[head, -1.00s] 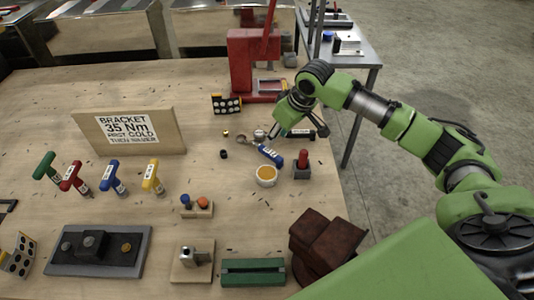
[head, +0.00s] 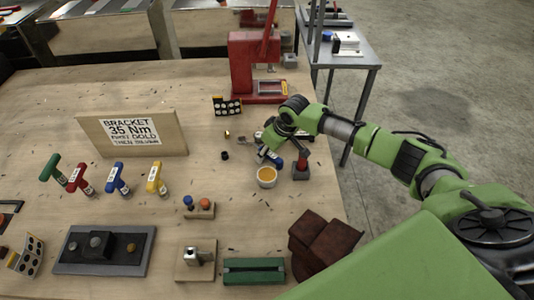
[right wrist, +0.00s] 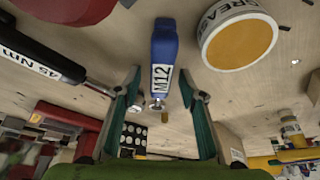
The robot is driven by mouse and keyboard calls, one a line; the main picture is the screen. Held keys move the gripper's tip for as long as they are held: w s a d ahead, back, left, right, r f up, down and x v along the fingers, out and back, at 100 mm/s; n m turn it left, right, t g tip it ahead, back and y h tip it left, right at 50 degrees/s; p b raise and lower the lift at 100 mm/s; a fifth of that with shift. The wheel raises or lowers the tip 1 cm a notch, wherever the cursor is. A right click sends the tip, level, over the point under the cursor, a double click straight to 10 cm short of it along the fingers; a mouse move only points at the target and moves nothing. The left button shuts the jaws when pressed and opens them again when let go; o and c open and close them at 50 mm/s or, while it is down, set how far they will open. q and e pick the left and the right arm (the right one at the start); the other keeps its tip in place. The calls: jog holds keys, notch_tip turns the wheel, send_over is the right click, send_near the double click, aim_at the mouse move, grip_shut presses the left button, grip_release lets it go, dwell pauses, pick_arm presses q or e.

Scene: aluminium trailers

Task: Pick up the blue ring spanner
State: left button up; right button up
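The blue ring spanner (right wrist: 165,58) lies on the bench, its blue handle marked M12. In the head view its blue handle (head: 279,163) shows just beside my right gripper (head: 269,156), and the ring end is mostly hidden behind the gripper. In the right wrist view my right gripper (right wrist: 159,88) is open, with a finger on each side of the handle's lower part. A gap shows on both sides, so it does not appear to grip. My left gripper is not in view.
A grease tub (head: 266,178) sits close beside the spanner. A red-handled tool (head: 301,167) in a dark block and a 45 Nm tool (right wrist: 38,58) are near. A red press (head: 257,75) stands behind. T-handle tools and a bracket sign (head: 131,133) are left.

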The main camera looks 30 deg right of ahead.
grip_shut()
jog(key=shift+r, duration=0.1)
